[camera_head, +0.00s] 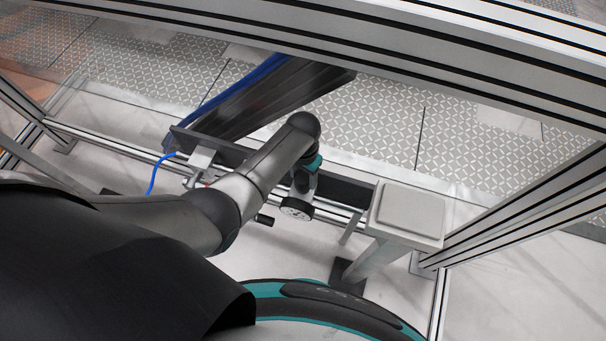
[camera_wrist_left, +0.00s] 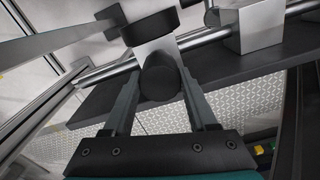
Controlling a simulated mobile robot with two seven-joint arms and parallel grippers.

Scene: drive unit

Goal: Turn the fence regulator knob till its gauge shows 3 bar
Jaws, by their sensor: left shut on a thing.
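My left gripper (camera_wrist_left: 160,76) has its two grey fingers on either side of a round black knob (camera_wrist_left: 159,84) in the wrist view and is shut on it. The knob sits on a silver regulator body (camera_wrist_left: 152,46), with a dark round part at its far end. In the head view my left arm reaches from the left to the fence, and the hand (camera_head: 303,182) is down by the rail, its fingers hard to make out. A small round disc (camera_head: 296,208), apparently the gauge, shows just below the hand. Its reading is too small to tell. My right gripper is out of view.
A grey box-topped post (camera_head: 408,212) stands right of the hand. An aluminium fence beam (camera_head: 420,45) crosses above. A dark inclined chute (camera_head: 265,98) with a blue edge lies behind the arm. A blue hose (camera_head: 156,172) hangs at the left of the rail.

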